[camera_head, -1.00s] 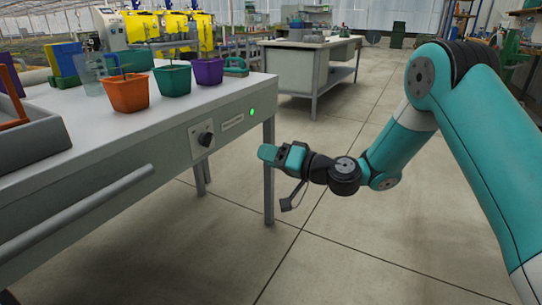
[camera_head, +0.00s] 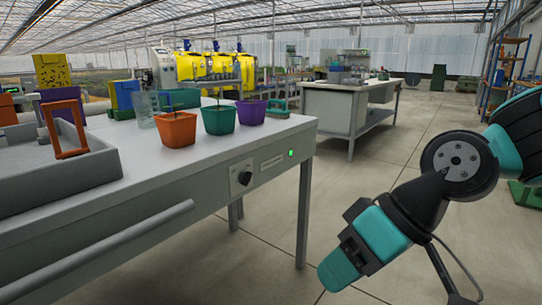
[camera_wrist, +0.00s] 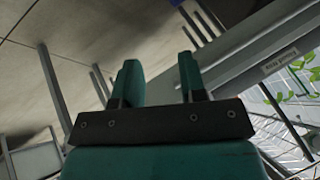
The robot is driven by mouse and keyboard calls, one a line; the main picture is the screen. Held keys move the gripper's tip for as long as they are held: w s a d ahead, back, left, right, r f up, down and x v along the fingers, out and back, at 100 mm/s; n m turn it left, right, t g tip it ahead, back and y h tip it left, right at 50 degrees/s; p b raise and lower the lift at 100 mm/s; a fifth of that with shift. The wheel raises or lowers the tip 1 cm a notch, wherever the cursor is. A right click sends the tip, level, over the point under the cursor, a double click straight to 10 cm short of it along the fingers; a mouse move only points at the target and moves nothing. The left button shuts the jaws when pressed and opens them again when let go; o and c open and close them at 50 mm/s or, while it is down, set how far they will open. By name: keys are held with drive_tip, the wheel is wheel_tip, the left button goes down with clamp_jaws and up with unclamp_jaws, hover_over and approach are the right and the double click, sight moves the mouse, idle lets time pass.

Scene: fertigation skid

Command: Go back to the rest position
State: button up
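My gripper (camera_head: 342,268) hangs low over the floor in the head view, to the right of the bench's near leg and apart from the bench. In the wrist view its two teal fingers (camera_wrist: 160,80) stand apart with nothing between them. The grey bench (camera_head: 110,190) at left holds an orange pot (camera_head: 175,130), a green pot (camera_head: 218,120) and a purple pot (camera_head: 250,112), all upright.
A grey tray (camera_head: 95,170) with an orange frame (camera_head: 64,130) sits on the bench at left. The bench has a rail (camera_head: 130,238), a dark knob (camera_head: 244,178) and a lit green lamp (camera_head: 291,153). A second table (camera_head: 330,108) stands behind. The floor between is clear.

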drive_tip(key=s+d+h, duration=0.3)
drive_tip(key=s+d, duration=0.2)
drive_tip(key=s, duration=0.3)
wheel_tip(320, 180, up, 35)
drive_tip(key=p, duration=3.5)
drive_tip(key=shift+d+f+m+g, duration=0.15)
drive_tip(key=shift+d+m+g, duration=0.2)
drive_tip(key=shift+m+g, duration=0.05)
drive_tip(key=shift+a, duration=0.1)
